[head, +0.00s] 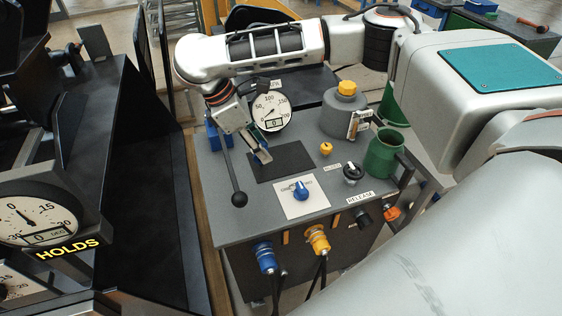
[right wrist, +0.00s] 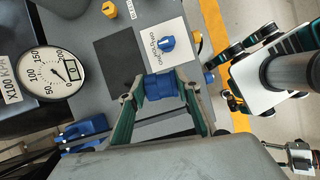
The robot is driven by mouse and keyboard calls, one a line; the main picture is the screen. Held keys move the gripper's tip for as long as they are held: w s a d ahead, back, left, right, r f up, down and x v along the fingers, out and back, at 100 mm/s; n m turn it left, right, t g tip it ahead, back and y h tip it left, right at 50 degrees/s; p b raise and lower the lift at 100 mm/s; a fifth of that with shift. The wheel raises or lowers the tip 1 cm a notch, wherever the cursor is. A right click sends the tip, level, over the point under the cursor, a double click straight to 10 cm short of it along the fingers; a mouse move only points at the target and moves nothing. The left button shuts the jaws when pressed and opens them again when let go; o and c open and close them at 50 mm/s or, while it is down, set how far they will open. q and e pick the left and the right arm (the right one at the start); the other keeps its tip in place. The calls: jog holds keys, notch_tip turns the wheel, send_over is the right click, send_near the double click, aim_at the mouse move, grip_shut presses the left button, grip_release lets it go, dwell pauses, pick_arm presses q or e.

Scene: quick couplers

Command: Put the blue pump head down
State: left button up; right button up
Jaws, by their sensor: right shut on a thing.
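The blue pump head (right wrist: 160,87) is between the two fingertips of my right gripper (right wrist: 160,98) in the right wrist view. Both fingers press against its sides. In the head view my right gripper (head: 257,146) hangs over the bench, near the left edge of the dark mat (head: 292,158). The pump head is mostly hidden there by the fingers. I cannot tell whether it touches the bench. The mat also shows in the right wrist view (right wrist: 118,55). My left gripper is not in view.
The grey bench (head: 330,135) carries a round gauge (head: 270,110), a black-knobbed lever (head: 239,198), a blue knob (head: 301,190) on a white plate, a yellow-capped grey container (head: 344,112) and a green jar (head: 383,155). Blue and yellow couplers (head: 318,239) stick out in front.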

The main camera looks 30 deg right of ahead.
jog(key=w+d+n+t, duration=0.2)
jog(key=w+n+t, duration=0.15)
jog(key=n, duration=0.45)
notch_tip(320, 180, up, 4)
jog(key=n+t+y+b, duration=0.3)
jog(key=n+t+y, duration=0.3)
jog(key=n, duration=1)
send_over(275, 156)
jog(key=s, duration=0.3)
jog(key=f+b, duration=0.1)
jog(key=f, duration=0.4)
jog(key=f+b, duration=0.1)
jog(key=f, duration=0.4)
jog(key=f+b, duration=0.1)
jog(key=f, duration=0.3)
jog(key=shift+d+f, duration=0.3)
jog(key=shift+f, duration=0.1)
jog(key=shift+f+b, duration=0.5)
jog(key=shift+f, duration=1.85)
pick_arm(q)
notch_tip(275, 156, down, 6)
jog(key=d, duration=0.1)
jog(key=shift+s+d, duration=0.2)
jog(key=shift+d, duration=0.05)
pick_arm(e)
jog(key=o, duration=1.2)
jog(key=shift+o, duration=0.2)
